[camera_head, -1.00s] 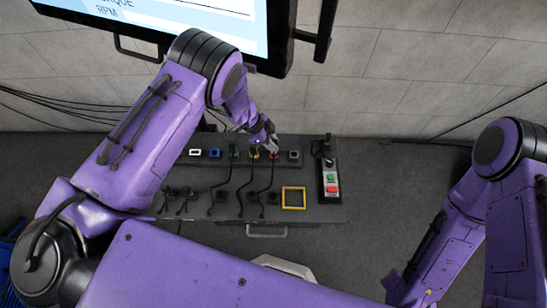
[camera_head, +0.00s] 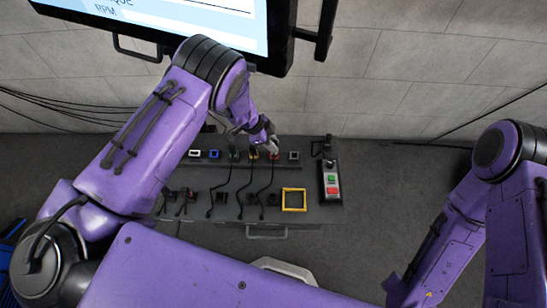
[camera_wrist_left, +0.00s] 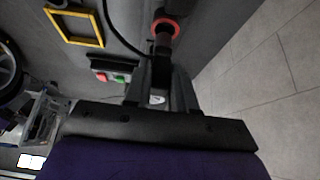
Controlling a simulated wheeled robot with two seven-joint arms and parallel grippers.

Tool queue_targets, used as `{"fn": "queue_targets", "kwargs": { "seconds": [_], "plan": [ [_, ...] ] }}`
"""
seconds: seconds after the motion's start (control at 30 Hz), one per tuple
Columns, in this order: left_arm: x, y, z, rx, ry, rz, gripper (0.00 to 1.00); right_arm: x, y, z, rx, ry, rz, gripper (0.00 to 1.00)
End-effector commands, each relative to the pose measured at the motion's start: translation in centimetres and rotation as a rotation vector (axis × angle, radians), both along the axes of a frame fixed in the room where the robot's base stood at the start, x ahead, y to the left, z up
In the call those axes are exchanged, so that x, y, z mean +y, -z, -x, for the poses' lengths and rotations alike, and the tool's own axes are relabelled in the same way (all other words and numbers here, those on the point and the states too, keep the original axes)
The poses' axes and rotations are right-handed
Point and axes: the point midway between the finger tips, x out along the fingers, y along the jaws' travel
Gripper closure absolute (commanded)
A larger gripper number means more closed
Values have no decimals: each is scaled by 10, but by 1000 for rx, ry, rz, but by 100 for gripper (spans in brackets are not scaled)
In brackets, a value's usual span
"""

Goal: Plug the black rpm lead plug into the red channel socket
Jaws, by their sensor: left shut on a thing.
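My left gripper (camera_head: 272,149) is at the red channel socket (camera_head: 275,156), toward the right of the back row of sockets on the dark bench. It is shut on the black rpm lead plug (camera_wrist_left: 164,47), which points at the red socket ring (camera_wrist_left: 165,24) in the left wrist view. The plug's end meets or overlaps the ring; I cannot tell how deep it sits. The black lead (camera_head: 267,180) hangs from the gripper toward the front of the bench. My right gripper is not in view; only my right arm shows.
Other sockets, including a blue one (camera_head: 214,154), line the back row, some with plugs and leads. A yellow square frame (camera_head: 293,199) and a green-and-red button box (camera_head: 331,181) stand to the right. A monitor (camera_head: 180,22) hangs behind.

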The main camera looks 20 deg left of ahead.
Motion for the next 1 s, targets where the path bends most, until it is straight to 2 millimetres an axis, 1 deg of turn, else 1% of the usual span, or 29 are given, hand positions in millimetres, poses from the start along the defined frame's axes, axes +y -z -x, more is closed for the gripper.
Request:
{"fn": "queue_targets", "kwargs": {
  "seconds": [0.27,1.0],
  "plan": [
    [0,2,0,0,0,0,100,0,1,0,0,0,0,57],
    [0,24,0,0,0,0,100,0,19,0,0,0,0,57]
  ]
}}
